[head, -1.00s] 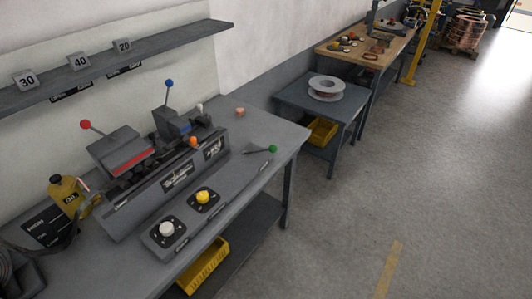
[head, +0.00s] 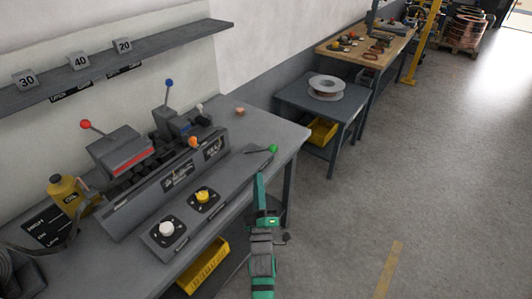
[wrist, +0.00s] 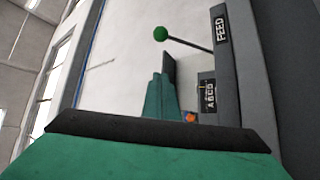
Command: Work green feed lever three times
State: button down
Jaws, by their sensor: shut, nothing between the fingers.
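The green feed lever's ball knob (head: 273,149) stands at the right end of the grey machine's front panel, on a thin dark rod. In the wrist view the green knob (wrist: 160,33) and its rod appear above my fingers, beside a FEED label (wrist: 221,29). My teal gripper (head: 259,176) is at the bench's front edge, just below the knob in the head picture. In the wrist view my gripper (wrist: 168,68) has its fingers together and empty, with a visible gap between them and the knob.
The machine (head: 170,180) also carries red, blue and orange knobs, plus white and yellow dials on a front panel. A shelf (head: 120,60) with number blocks runs along the wall. A side table (head: 345,105) holds a spool. The floor to the right is clear.

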aim_at(259, 151)
jog(key=shift+w+a+r, duration=0.15)
jog(key=shift+w+r, duration=0.65)
jog(key=shift+w, duration=0.05)
jog(key=w+d+r, duration=0.2)
jog(key=w, duration=0.6)
jog(key=shift+w+d, duration=0.35)
